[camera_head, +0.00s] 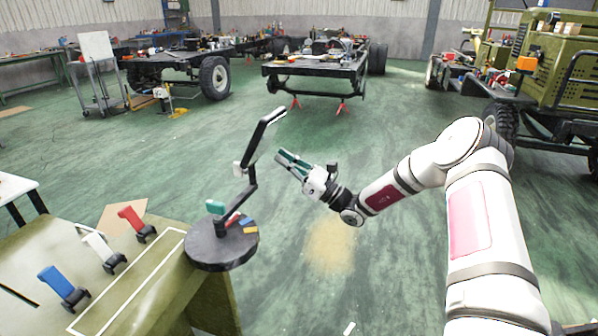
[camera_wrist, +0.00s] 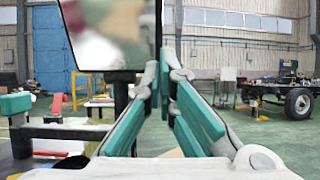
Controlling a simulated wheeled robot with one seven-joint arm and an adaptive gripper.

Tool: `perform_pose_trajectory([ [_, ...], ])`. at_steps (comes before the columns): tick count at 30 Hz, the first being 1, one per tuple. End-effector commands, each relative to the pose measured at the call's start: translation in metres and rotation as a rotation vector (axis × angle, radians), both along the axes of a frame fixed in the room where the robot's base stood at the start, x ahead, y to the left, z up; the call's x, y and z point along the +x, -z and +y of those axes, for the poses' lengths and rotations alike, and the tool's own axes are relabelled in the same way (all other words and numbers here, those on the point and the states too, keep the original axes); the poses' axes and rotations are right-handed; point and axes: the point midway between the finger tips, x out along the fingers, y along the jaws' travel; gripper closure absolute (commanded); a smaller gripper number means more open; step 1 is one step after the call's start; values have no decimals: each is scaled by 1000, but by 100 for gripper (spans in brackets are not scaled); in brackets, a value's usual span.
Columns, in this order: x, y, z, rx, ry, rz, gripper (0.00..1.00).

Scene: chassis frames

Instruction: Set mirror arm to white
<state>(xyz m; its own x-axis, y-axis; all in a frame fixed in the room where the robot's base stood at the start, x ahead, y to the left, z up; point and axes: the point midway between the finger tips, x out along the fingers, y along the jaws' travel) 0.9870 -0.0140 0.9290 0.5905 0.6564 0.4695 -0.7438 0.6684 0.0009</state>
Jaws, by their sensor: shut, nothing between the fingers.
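The mirror (camera_head: 262,138) is a tilted dark-framed panel on a jointed dark mirror arm (camera_head: 250,190). The arm rises from a round dark base (camera_head: 215,252) at the table corner. The base carries a green block (camera_head: 215,207) and red, blue and yellow marks (camera_head: 249,230). I cannot make out a white mark on it. A small white piece (camera_head: 238,169) is at the mirror's lower left. My gripper (camera_head: 280,158), with green finger pads, is shut and empty, just right of the mirror. In the wrist view the mirror (camera_wrist: 110,35) fills the upper left, left of my fingers (camera_wrist: 168,75).
On the olive table (camera_head: 165,270) stand blue (camera_head: 57,284), white (camera_head: 98,246) and red (camera_head: 133,220) handled levers in a row. Chassis frames (camera_head: 315,68) and a green vehicle (camera_head: 555,60) stand farther back. Open green floor lies beyond the table.

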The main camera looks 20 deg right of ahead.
Motion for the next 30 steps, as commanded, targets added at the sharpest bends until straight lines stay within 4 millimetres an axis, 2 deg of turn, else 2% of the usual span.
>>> perform_pose_trajectory([
  [3, 8, -7, 10, -1, -1, -1, 100],
  [9, 14, -12, 16, -1, -1, -1, 100],
  [19, 15, -12, 17, -1, 0, -1, 100],
  [25, 31, -10, 29, 0, -1, -1, 100],
  [30, 32, -11, 30, -1, 0, 1, 100],
])
